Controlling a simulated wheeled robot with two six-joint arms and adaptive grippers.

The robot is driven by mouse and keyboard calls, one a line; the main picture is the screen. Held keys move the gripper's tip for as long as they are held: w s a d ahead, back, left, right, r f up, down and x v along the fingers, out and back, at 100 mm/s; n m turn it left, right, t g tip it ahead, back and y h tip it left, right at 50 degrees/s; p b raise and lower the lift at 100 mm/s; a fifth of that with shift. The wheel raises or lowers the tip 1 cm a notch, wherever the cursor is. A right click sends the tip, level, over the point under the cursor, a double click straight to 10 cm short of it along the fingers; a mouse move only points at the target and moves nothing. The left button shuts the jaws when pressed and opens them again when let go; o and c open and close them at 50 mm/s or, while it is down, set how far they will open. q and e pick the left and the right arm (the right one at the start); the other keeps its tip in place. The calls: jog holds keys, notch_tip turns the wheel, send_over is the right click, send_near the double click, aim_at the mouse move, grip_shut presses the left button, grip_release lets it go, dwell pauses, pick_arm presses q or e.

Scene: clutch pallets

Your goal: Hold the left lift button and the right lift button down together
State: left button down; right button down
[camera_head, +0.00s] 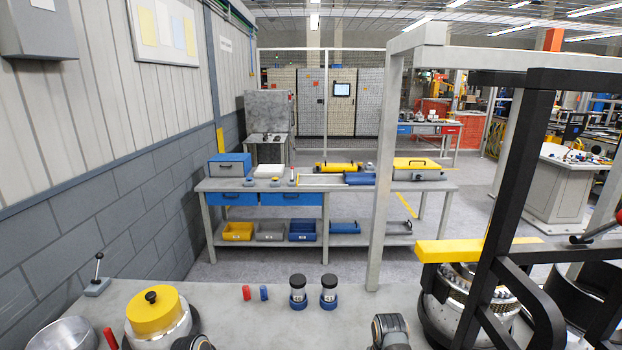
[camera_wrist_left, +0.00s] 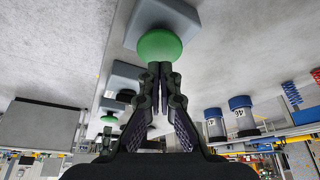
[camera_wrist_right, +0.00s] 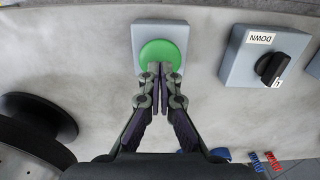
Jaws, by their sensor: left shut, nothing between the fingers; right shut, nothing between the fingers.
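One lift button, a green dome (camera_wrist_left: 158,47) on a grey box (camera_wrist_left: 172,14), is at the top of the left wrist view. My left gripper (camera_wrist_left: 160,66) is shut and empty, its tips overlapping the dome's lower edge. In the right wrist view the other green lift button (camera_wrist_right: 160,52) sits on a grey box (camera_wrist_right: 145,30). My right gripper (camera_wrist_right: 160,68) is shut and empty, its tips over the button's lower edge. I cannot tell whether either tip touches its button or whether either button is pressed down. The head view shows neither button.
A grey box with a DOWN label and black knob (camera_wrist_right: 272,66) is right of the right button. A dark round part (camera_wrist_right: 35,130) is at left. In the head view, two jars (camera_head: 298,292) and a yellow-lidded pot (camera_head: 155,305) stand on the bench (camera_head: 225,300).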

pick_arm(q)
jog(key=shift+f, duration=0.25)
dwell(0.3)
jog(key=shift+f, duration=1.15)
jog(key=shift+s+f, duration=0.15)
pick_arm(e)
jog(key=shift+f, duration=0.15)
